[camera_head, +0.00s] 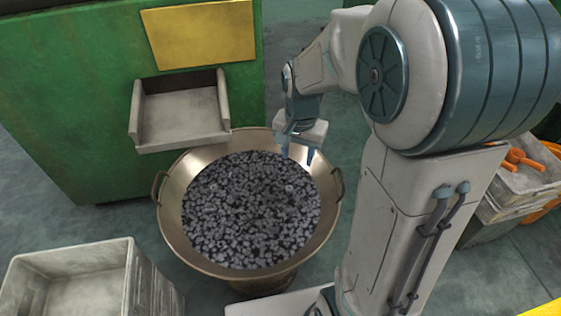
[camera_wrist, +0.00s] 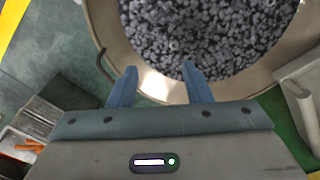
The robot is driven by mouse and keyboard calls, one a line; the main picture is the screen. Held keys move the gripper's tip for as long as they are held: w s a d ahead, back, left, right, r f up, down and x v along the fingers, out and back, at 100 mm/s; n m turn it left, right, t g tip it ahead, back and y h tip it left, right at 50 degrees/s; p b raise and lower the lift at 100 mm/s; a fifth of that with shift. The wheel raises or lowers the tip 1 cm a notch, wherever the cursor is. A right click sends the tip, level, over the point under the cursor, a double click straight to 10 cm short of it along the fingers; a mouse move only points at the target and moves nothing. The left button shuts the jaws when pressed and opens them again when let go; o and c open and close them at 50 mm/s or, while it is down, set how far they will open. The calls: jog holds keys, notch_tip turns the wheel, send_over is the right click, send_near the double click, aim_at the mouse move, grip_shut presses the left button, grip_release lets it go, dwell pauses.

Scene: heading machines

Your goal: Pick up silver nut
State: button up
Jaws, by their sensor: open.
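A wide metal bowl (camera_head: 172,222) holds a large heap of small silver-grey nuts (camera_head: 250,212). In the head view, my gripper (camera_head: 298,156) is over the right back rim of the bowl, with its fingers pointing down. In the wrist view, the two blue fingers of my gripper (camera_wrist: 157,88) are apart with nothing between them. The bowl's rim (camera_wrist: 160,85) shows between and beyond the fingertips, and the nuts (camera_wrist: 205,30) lie past it. Single nuts are too small to tell apart clearly.
A green machine (camera_head: 60,100) with a grey chute (camera_head: 180,118) stands behind the bowl. An empty-looking pale crate (camera_head: 75,285) is at the front left. A bin with orange-handled items (camera_head: 525,160) is at the right. The bowl has side handles (camera_head: 157,187).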

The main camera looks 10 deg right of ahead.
jog(key=w+f+m+b, duration=0.2)
jog(key=w+f+m, duration=0.2)
jog(key=w+f, duration=0.35)
jog(key=b, duration=0.2)
send_over(288, 188)
jog(key=shift+g, duration=0.3)
notch_tip(288, 188, down, 9)
jog(key=shift+a, duration=0.1)
notch_tip(288, 188, down, 5)
jog(key=b, duration=0.2)
jog(key=shift+f+b, duration=0.15)
jog(key=shift+b, duration=0.25)
grip_shut()
